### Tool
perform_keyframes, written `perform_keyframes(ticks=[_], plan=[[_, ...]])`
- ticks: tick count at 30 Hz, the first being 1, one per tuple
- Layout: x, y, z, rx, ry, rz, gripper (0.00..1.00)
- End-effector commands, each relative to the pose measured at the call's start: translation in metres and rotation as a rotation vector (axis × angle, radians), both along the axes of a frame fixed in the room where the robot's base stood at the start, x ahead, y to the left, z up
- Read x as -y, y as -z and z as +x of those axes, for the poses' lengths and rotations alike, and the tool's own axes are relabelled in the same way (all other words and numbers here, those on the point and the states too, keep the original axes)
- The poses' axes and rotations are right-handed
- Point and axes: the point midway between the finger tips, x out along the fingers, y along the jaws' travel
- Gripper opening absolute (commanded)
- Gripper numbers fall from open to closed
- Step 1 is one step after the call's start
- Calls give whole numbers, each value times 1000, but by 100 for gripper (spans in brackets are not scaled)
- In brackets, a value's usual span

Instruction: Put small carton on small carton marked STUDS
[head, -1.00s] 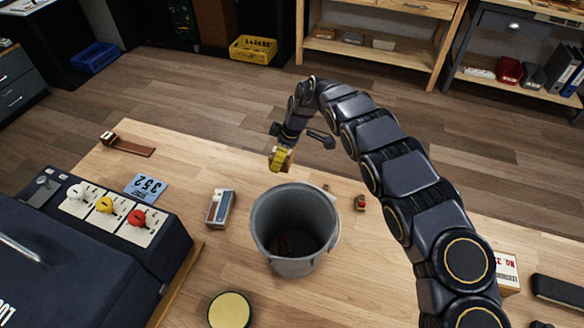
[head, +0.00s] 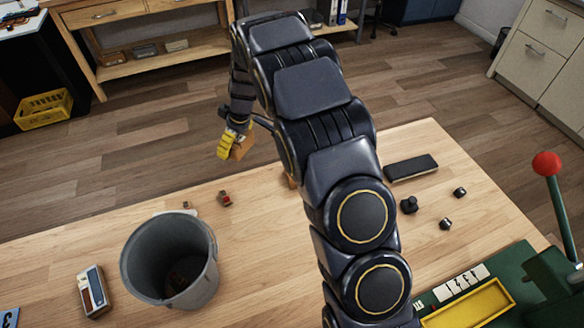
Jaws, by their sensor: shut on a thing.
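My gripper (head: 232,150) has yellow fingers and is at the upper middle of the head view, out by the table's far edge. It is shut on a small tan-brown carton (head: 243,149), which is partly covered by the fingers. A sliver of a brown thing (head: 290,181) shows on the table just left of my arm. It may be a carton, but my arm hides the rest. I cannot read a STUDS mark anywhere.
A grey bucket (head: 205,285) stands at the left on the wooden table (head: 250,240). A small box (head: 93,290), a small red-topped piece (head: 225,198), a black block (head: 411,167) and small dark pieces lie around. A green machine with a red-knobbed lever (head: 547,164) is at right.

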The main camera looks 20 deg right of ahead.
Motion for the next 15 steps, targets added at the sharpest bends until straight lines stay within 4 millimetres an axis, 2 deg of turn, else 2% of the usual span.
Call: perform_keyframes(ticks=[1, 3, 6, 9, 15], plan=[[23, -7, -12, -4, 83, 1, 42], [49, -13, -28, -2, 193, 1, 42], [79, -20, -55, -2, 335, -1, 42], [98, -25, -84, -4, 460, -3, 42], [111, -27, -135, -10, 633, -5, 42]])
